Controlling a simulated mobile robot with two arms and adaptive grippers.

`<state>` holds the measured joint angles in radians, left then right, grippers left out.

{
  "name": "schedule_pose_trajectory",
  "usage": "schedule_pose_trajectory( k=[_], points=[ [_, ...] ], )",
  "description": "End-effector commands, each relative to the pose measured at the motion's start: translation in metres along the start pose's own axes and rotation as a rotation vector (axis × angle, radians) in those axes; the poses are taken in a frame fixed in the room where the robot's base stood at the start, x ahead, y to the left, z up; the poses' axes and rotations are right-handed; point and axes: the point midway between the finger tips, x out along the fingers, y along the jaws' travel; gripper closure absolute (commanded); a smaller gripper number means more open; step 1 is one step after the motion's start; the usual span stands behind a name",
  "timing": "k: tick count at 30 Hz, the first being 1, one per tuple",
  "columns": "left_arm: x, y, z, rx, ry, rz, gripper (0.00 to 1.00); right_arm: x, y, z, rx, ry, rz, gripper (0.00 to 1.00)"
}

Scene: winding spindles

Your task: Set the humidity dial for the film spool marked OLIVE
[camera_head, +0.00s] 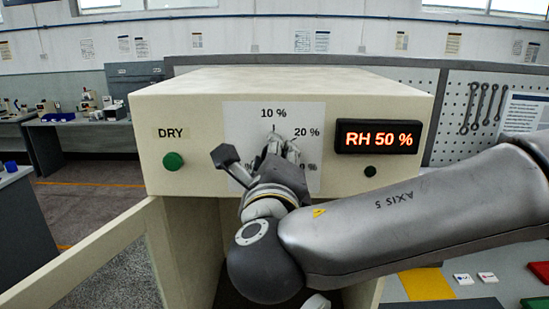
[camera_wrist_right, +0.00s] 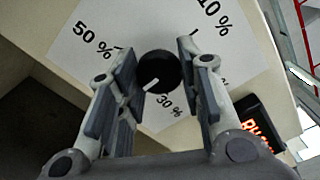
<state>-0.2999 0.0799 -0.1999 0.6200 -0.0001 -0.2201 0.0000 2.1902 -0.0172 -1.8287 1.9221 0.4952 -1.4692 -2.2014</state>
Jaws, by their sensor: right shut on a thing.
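The humidity dial (camera_wrist_right: 158,70) is a round black knob with a white pointer line, on a white scale plate (camera_head: 240,118) on the cream cabinet front. In the wrist view the pointer lies between the 30 % and 50 % labels. My right gripper (camera_wrist_right: 156,58) is shut on the dial, one finger on each side; in the head view the gripper (camera_head: 282,145) hides the dial and part of the scale. The red display (camera_head: 377,136) reads RH 50 %. I see no film spool marked OLIVE. My left gripper is out of view.
A green button (camera_head: 173,161) under a DRY label sits left of the scale. A small dark knob (camera_head: 370,171) is below the display. The cabinet's door (camera_head: 95,262) stands open at left. A yellow square (camera_head: 426,284) and small cards (camera_head: 463,279) lie at lower right.

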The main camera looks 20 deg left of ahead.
Motion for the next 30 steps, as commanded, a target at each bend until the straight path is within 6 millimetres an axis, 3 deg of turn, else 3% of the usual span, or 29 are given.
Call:
schedule_pose_trajectory(
  k=[7, 8, 12, 23, 30],
  points=[
    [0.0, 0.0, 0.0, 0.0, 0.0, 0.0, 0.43, 0.0, 0.0, 0.001, 0.001, -0.002, 0.0, 0.9],
    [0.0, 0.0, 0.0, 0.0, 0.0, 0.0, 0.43, 0.0, 0.0, 0.001, 0.001, -0.002, 0.0, 0.62],
    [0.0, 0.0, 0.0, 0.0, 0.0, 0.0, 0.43, 0.0, 0.0, 0.0, 0.001, -0.001, 0.0, 0.44],
    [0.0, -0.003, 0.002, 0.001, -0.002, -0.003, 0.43, -0.003, 0.0, 0.0, 0.001, -0.001, 0.0, 0.44],
    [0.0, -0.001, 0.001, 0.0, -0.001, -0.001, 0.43, -0.038, 0.0, 0.001, -0.001, -0.005, 0.002, 0.44]
  ],
)
